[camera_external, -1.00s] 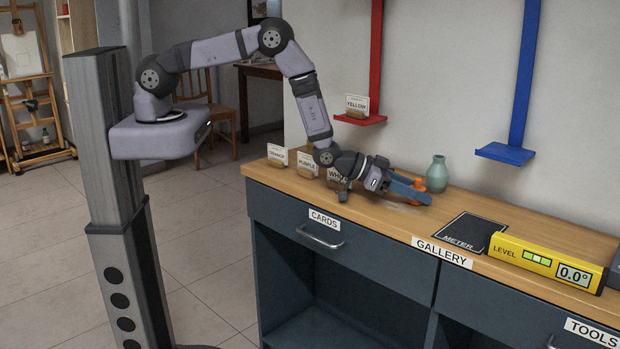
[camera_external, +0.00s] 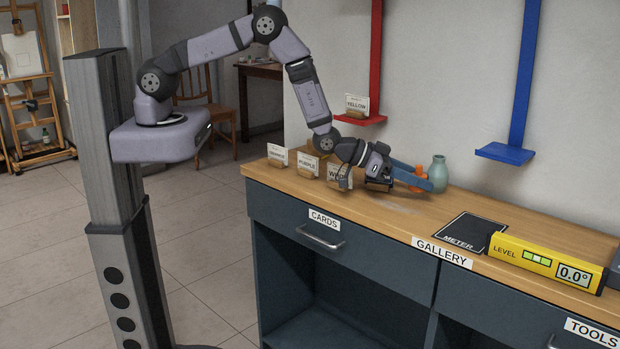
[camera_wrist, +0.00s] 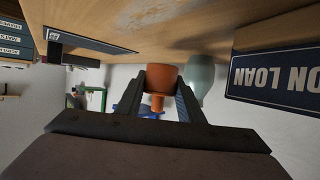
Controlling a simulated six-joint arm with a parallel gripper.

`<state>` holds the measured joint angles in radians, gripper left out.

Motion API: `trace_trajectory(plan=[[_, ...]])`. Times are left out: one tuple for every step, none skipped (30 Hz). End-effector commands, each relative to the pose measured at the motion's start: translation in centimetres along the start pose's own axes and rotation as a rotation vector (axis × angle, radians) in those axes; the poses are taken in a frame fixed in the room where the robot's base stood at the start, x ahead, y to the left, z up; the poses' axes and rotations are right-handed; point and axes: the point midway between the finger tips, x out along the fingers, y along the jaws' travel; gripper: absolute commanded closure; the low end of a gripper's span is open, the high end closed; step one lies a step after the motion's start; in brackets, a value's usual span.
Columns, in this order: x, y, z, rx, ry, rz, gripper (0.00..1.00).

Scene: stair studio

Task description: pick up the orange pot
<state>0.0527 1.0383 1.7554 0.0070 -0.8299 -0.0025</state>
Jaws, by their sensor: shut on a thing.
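The small orange pot (camera_wrist: 162,78) sits between the two fingers of my gripper (camera_wrist: 161,92) in the wrist view, where the scene appears upside down. The fingers are shut on its sides. In the external view the pot (camera_external: 420,172) is partly hidden by the blue fingers of my gripper (camera_external: 415,180), which point right and slightly down over the counter. I cannot see clearly whether a gap lies under the pot. A pale green vase (camera_external: 438,173) stands just right of the pot; it also shows in the wrist view (camera_wrist: 200,80).
Label cards stand at the counter's left end, including the purple card (camera_external: 308,165). A black meter mat (camera_external: 468,233) and a yellow level (camera_external: 547,262) lie to the right. Red (camera_external: 361,119) and blue (camera_external: 505,153) wall shelves are behind. The counter front-centre is clear.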

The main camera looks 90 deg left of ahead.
Motion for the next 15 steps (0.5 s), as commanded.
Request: trace_trajectory(plan=[[-0.2, 0.0, -0.9, 0.0, 0.007, 0.0, 0.92], [-0.4, 0.0, -1.2, 0.0, 0.007, 0.0, 0.92], [-0.6, 0.0, -1.7, 0.0, 0.006, 0.0, 0.92], [-0.8, 0.0, -2.1, 0.0, 0.007, 0.0, 0.92], [-0.9, 0.0, -2.6, 0.0, 0.008, 0.0, 0.92], [-1.1, 0.0, -3.0, 0.0, 0.006, 0.0, 0.92], [-1.3, 0.0, -3.4, 0.0, 0.006, 0.0, 0.92], [-1.5, 0.0, -3.7, 0.0, 0.006, 0.0, 0.92], [-1.6, 0.0, -4.2, 0.0, 0.006, 0.0, 0.92], [-1.8, 0.0, -4.4, 0.0, 0.005, 0.0, 0.92], [-1.9, 0.0, -4.7, 0.0, 0.005, 0.0, 0.92], [-2.0, 0.0, -5.0, 0.0, 0.005, 0.0, 0.92], [-2.1, 0.0, -5.2, 0.0, 0.004, 0.0, 0.92], [-2.2, 0.0, -5.4, 0.0, 0.004, 0.0, 0.92], [-2.3, 0.0, -5.6, 0.0, 0.003, 0.0, 0.92]])
